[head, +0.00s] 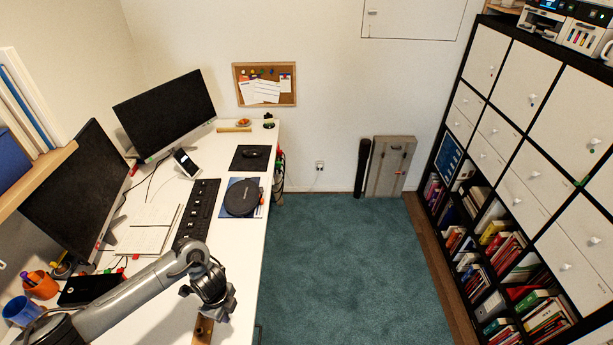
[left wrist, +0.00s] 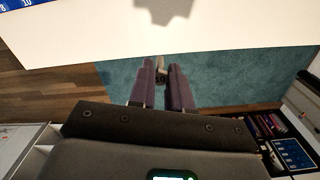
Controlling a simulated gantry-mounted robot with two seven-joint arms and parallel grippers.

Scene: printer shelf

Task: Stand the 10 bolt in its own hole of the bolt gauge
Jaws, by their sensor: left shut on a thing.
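My left gripper (head: 218,306) is over the front right edge of the white desk (head: 160,285). The left wrist view shows its two purple-grey fingers (left wrist: 163,95) shut on a small metallic piece with a dark end and pale marks, apparently the 10 bolt (left wrist: 161,73). Most of the bolt is hidden between the fingers. A blue piece with white numbers, perhaps the bolt gauge (left wrist: 18,5), shows only partly in the top left corner of the left wrist view, on the desk and apart from the fingers. Its holes are not visible. My right gripper is not seen.
A brown block (head: 203,330) lies near the desk edge just below the gripper. A black keyboard (head: 196,213), a round dark case (head: 241,198) and an orange cup (head: 40,286) are on the desk. Open carpet (head: 335,265) lies to the right.

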